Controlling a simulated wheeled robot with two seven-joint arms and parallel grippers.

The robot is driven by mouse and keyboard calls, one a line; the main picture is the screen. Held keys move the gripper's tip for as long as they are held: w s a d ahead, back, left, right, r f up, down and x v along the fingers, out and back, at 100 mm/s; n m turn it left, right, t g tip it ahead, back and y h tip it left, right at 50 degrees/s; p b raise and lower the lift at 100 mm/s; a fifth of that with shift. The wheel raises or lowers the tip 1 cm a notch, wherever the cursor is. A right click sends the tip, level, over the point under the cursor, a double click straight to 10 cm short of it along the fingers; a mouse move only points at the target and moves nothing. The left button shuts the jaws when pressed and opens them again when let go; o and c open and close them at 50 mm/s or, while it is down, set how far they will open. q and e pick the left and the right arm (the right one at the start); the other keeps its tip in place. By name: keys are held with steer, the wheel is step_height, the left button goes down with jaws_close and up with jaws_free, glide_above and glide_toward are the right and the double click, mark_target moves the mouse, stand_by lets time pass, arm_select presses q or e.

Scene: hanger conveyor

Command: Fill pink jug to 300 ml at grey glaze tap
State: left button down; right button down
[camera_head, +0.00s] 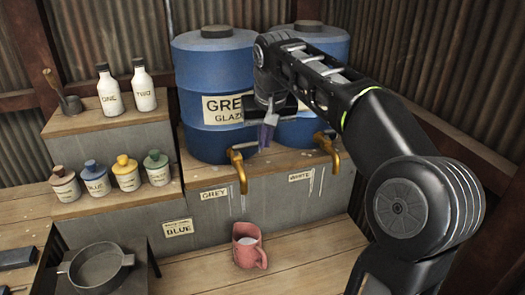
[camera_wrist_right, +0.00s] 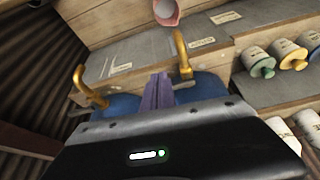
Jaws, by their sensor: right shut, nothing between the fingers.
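The pink jug (camera_head: 248,250) stands upright on the wooden bench below the grey glaze tap (camera_head: 240,168), with its handle to the right. Something pale shows inside it; no level can be read. In the right wrist view the jug (camera_wrist_right: 166,14) is partly cut off at the top edge, beyond the grey tap (camera_wrist_right: 182,58). No stream shows under the tap. My right gripper (camera_head: 267,135) is shut and empty, in front of the blue drums beside the grey tap's upper part. Its purple fingers (camera_wrist_right: 158,92) are together; I cannot tell whether they touch the tap. My left gripper is out of view.
The white glaze tap (camera_head: 328,150) is to the right of the grey one. Bottles (camera_head: 110,178) stand on the left steps. A dark pan (camera_head: 100,268) is at the front left. Bench around the jug is clear. My right arm hides part of the right drum.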

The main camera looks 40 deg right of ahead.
steer(key=v, duration=0.4)
steer(key=shift+s, duration=0.15)
steer(key=shift+s, duration=0.1)
stand_by(0.3)
